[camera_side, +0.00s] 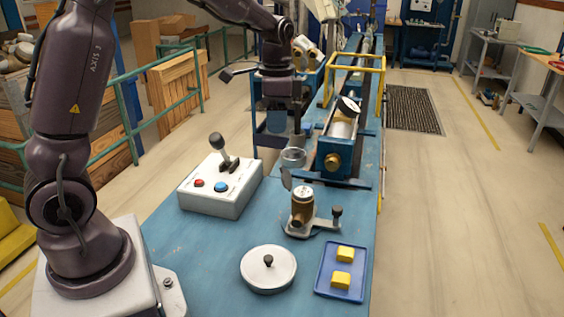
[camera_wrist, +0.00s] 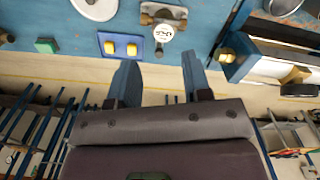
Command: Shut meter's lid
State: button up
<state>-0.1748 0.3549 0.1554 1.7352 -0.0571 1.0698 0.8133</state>
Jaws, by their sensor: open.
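The meter (camera_side: 302,209) is a small brown cylinder with a white dial on top, mounted on a metal pipe fitting on the blue bench. Its lid (camera_side: 286,180) looks like a thin grey flap standing up at the left edge of the dial, open. In the wrist view the meter's white dial (camera_wrist: 163,33) shows near the top, and I cannot make out the lid clearly there. My gripper (camera_side: 284,122) is behind the meter and higher up in the side view. Its fingers (camera_wrist: 158,62) are apart with nothing between them.
A control box (camera_side: 221,186) with a lever and red and blue buttons stands left of the meter. A round white lid with a knob (camera_side: 268,269) and a blue tray (camera_side: 328,291) with yellow blocks lie in front. A pipe rig (camera_side: 336,152) and glass bowl (camera_side: 293,157) stand behind.

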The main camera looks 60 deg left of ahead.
aim_at(282, 166)
jog(key=f+m, duration=0.1)
jog(key=f, duration=0.3)
jog(key=w+f+m, duration=0.1)
jog(key=f, duration=0.2)
jog(key=f+m, duration=0.1)
jog(key=f, duration=0.3)
jog(key=shift+w+a+f+m, duration=0.3)
jog(key=shift+c, duration=0.4)
grip_shut()
